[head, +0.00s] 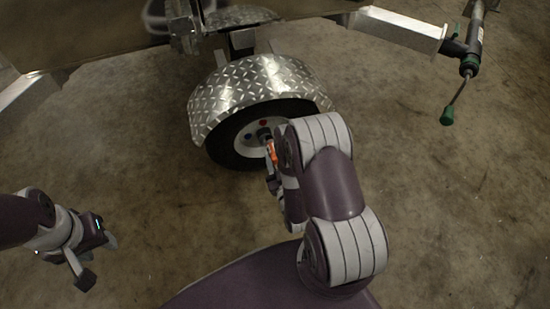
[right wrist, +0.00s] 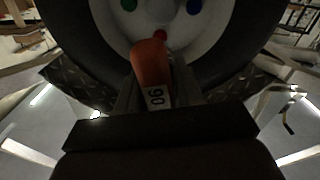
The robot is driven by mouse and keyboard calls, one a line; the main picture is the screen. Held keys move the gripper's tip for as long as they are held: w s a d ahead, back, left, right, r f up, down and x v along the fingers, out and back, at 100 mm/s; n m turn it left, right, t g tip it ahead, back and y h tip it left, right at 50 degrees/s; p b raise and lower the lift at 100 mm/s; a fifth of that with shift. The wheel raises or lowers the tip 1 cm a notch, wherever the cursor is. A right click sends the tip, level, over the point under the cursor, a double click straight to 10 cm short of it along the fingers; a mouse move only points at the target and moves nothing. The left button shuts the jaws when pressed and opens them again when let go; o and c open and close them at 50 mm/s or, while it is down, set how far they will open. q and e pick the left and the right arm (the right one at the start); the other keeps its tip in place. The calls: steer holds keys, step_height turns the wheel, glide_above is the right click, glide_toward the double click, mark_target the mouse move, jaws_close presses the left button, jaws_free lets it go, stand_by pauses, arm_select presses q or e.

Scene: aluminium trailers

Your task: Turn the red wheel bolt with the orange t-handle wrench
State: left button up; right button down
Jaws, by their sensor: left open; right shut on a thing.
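The red wheel bolt (head: 263,122) shows on the white hub of the trailer wheel, above the centre. In the right wrist view a red bolt (right wrist: 160,35) shows just past the top end of the orange wrench. The orange t-handle wrench (head: 271,152) is in my right gripper (head: 272,165), in front of the wheel; its far end is hidden, so I cannot tell whether it touches a bolt. In the right wrist view the orange wrench (right wrist: 152,68) carries a label and sits between the fingers. My left gripper (head: 82,262) is open and empty at lower left, away from the wheel.
The tyre (head: 222,152) sits under a diamond-plate fender (head: 235,92). A blue bolt (head: 249,136) is on the hub; green (right wrist: 128,5) and blue (right wrist: 194,6) bolts show in the right wrist view. Floor around is clear.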

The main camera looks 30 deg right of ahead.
mark_target(269, 142)
steer(key=shift+b+x, duration=0.65)
steer(key=shift+x, duration=2.6)
steer(key=m, duration=0.5)
steer(key=shift+w+r+m+p, duration=0.1)
steer(key=shift+m+p, duration=0.2)
steer(key=shift+p, duration=0.05)
steer(key=m, duration=0.3)
steer(key=shift+a+m, duration=0.1)
steer(key=shift+m, duration=0.3)
steer(key=m, duration=0.6)
steer(key=shift+p, duration=0.3)
steer(key=m, duration=0.5)
steer(key=shift+m, duration=0.3)
steer(key=p+v, duration=0.2)
steer(key=v, duration=0.3)
steer(key=shift+s, duration=0.4)
steer(key=shift+s+a, duration=0.2)
steer(key=shift+s, duration=0.25)
